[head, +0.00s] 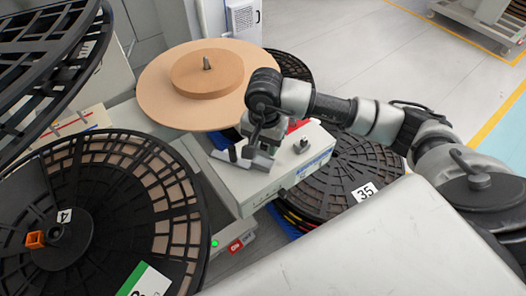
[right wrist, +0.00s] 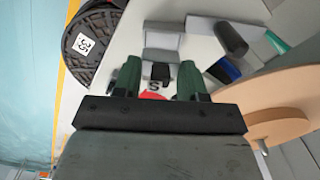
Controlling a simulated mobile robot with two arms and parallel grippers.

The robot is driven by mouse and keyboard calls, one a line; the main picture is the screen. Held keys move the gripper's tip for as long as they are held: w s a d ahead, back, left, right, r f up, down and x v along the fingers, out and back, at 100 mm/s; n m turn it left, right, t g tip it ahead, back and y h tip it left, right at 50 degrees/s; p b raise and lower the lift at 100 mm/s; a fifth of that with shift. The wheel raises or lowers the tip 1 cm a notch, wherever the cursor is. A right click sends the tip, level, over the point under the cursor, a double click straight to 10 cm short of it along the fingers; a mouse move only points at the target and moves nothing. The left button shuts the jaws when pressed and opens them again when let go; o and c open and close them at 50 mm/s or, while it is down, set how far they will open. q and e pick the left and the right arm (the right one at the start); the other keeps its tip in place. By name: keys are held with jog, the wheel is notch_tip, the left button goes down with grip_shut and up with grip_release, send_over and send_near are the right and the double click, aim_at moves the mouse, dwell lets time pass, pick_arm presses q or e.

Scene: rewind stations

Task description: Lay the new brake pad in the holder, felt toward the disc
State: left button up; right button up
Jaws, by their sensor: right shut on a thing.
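My right gripper (head: 258,148) is over the white machine box (head: 300,168), pointing down and shut on a small grey piece that looks like the brake pad (head: 261,163). In the right wrist view the green fingertips (right wrist: 160,80) stand either side of a small dark part, with a grey block (right wrist: 163,42) just beyond them. I cannot tell where pad ends and holder begins, or which way the felt faces. A tan disc (head: 155,85) with a smaller round block on it lies behind the box. My left gripper is not in view.
Black slotted reels stand close at the left (head: 165,190), and a stack of reels marked 35 (head: 355,165) is right of the box. A short post (head: 300,146) rises from the box top beside the gripper. Open floor (head: 400,50) lies at the back right.

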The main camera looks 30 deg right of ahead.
aim_at(263, 154)
jog(key=shift+w+a+f, duration=0.15)
jog(key=shift+f, duration=1.95)
jog(key=o, duration=1)
jog(key=shift+f, duration=0.1)
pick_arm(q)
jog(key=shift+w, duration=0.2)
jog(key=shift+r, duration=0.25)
pick_arm(e)
notch_tip(263, 154, up, 12)
jog(key=shift+r, duration=0.1)
